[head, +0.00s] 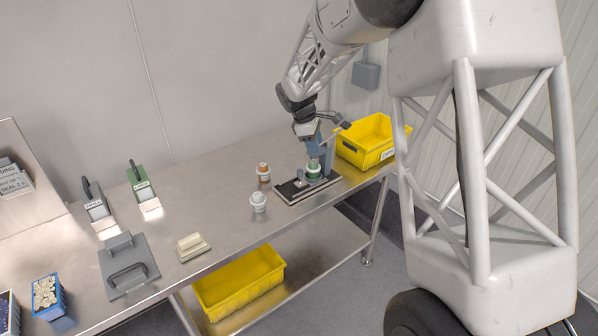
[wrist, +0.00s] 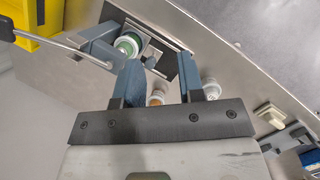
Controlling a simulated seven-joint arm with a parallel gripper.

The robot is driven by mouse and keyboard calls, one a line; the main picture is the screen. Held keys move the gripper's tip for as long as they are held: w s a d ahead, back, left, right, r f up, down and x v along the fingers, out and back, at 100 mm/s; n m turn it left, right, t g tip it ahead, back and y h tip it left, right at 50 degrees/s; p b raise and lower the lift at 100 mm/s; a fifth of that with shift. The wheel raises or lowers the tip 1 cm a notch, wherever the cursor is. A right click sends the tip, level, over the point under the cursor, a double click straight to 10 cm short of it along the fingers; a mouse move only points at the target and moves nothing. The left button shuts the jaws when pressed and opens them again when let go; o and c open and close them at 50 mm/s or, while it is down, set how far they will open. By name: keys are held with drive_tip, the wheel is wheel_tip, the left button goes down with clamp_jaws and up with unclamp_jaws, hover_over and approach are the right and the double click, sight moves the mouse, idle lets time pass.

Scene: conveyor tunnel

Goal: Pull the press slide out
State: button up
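The press (head: 324,158) stands on the metal bench, with a blue-grey frame, a dark base (head: 290,194) and a lever with a black handle. A round white part with a green ring (head: 313,171) sits in it; this also shows in the wrist view (wrist: 128,45). The press slide (wrist: 150,52) looks like a light metal plate with a small grey knob (wrist: 152,61), on the dark base. My gripper (wrist: 163,68) is open above the press. The knob appears between its two blue-grey fingers in the wrist view; I cannot tell how far below them it is.
Two small white pots, one orange-topped (head: 263,172) and one pale (head: 258,202), stand left of the press. A yellow bin (head: 366,150) stands close on its right. The lever rod (wrist: 65,48) passes beside my left finger. The bench is clear toward the cream block (head: 193,247).

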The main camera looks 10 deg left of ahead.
sight(299, 171)
drive_tip(key=w+a+f+n, duration=0.3)
drive_tip(key=w+a+f, duration=0.3)
drive_tip(key=a+f, duration=0.3)
drive_tip(key=shift+f+h, duration=0.3)
drive_tip(key=shift+h, duration=0.1)
drive_tip(key=shift+d+f, duration=0.1)
drive_tip(key=shift+d, duration=0.05)
drive_tip(key=shift+x, duration=3.8)
drive_tip(key=shift+w, duration=0.1)
clamp_jaws()
